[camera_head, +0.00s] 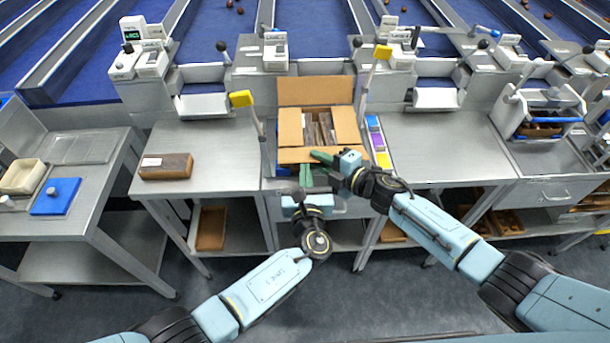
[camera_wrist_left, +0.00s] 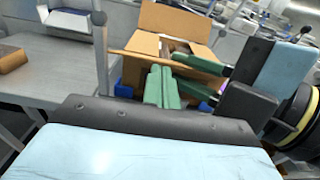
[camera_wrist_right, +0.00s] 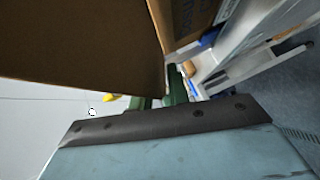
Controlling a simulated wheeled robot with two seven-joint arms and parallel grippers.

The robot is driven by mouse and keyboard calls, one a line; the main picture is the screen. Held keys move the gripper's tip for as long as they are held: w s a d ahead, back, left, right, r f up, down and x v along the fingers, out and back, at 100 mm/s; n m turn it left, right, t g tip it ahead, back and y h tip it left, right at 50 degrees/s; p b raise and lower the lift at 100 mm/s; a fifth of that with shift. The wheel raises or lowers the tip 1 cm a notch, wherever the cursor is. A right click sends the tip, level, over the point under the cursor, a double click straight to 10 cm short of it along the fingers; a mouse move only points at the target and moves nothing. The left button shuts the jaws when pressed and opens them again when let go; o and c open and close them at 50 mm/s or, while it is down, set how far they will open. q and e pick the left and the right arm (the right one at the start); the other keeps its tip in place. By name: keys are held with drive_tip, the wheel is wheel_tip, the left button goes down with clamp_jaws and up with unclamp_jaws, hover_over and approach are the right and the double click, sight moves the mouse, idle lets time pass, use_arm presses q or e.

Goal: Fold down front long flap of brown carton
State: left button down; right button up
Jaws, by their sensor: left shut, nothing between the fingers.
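The brown carton (camera_head: 318,92) stands open on the middle bench, with packed contents in its opening. Its back flap stands up and its side flaps lie outward. The front long flap (camera_head: 290,156) sticks out from the front rim, and it shows nearly edge-on in the left wrist view (camera_wrist_left: 135,58). My right gripper (camera_head: 318,160) is at this flap's right part, its green fingers apart. In the right wrist view brown board fills the upper left, beside the fingers (camera_wrist_right: 160,98). My left gripper (camera_head: 306,178) is shut and empty, just in front of and below the flap.
The bench to the right is clear.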

drive_tip(key=shift+o, duration=1.1)
drive_tip(key=shift+s+d+f, duration=0.1)
drive_tip(key=shift+s+f, duration=0.05)
drive_tip(key=shift+f, duration=0.15)
drive_tip(key=shift+o, duration=0.2)
